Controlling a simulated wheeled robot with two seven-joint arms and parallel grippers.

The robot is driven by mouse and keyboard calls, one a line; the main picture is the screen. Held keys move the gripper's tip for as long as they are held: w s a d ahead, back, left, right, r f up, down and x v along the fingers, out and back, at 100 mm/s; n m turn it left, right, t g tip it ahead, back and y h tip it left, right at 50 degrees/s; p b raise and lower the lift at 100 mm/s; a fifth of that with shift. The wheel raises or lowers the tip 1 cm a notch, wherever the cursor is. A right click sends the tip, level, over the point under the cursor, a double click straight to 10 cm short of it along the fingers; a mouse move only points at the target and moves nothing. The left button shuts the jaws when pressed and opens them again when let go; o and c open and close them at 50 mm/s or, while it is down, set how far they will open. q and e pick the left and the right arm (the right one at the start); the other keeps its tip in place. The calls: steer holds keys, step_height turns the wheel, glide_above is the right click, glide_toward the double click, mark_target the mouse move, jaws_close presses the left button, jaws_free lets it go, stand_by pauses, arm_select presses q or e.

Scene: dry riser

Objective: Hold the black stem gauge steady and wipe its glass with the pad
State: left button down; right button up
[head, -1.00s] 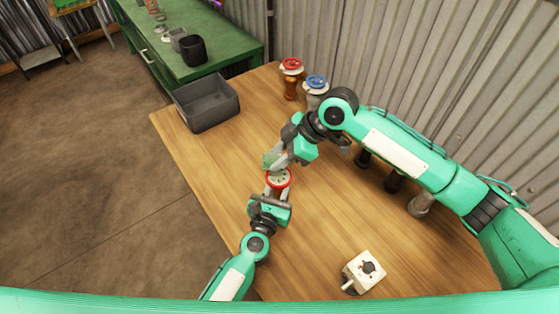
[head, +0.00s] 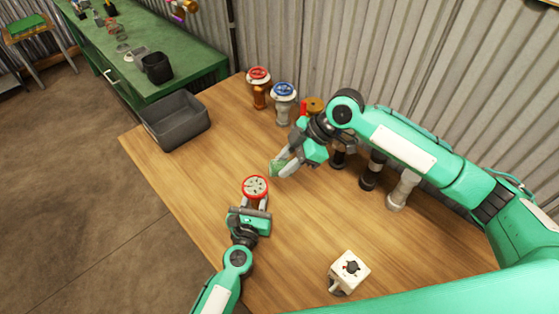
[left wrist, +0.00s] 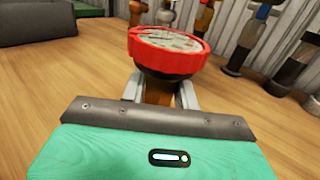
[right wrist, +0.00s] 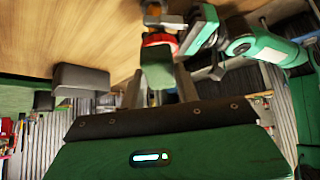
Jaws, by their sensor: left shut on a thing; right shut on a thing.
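A red-rimmed gauge (head: 256,187) stands upright over the table in the head view, its pale, dark-marked glass facing up. In the left wrist view the gauge (left wrist: 168,50) has a dark underside and a stem that looks brown, not black. My left gripper (head: 251,204) is shut on this stem, below the head. My right gripper (head: 285,165) is shut on a green pad (head: 277,169), to the upper right of the gauge and apart from it. The pad (right wrist: 158,68) also shows in the right wrist view, hiding part of the gauge's red rim (right wrist: 158,39).
A red-topped gauge (head: 258,84) and a blue-topped gauge (head: 283,97) stand by the corrugated wall, with several more behind my right arm. A grey bin (head: 178,122) sits at the table's left edge. A white block (head: 349,270) is near the front. Mid-table is mostly bare.

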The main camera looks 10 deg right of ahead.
stand_by(0.4)
arm_select(q)
steer(key=c, duration=1)
jaws_free()
steer(key=shift+o, duration=0.2)
steer(key=v, duration=1.2)
steer(key=shift+r, duration=0.1)
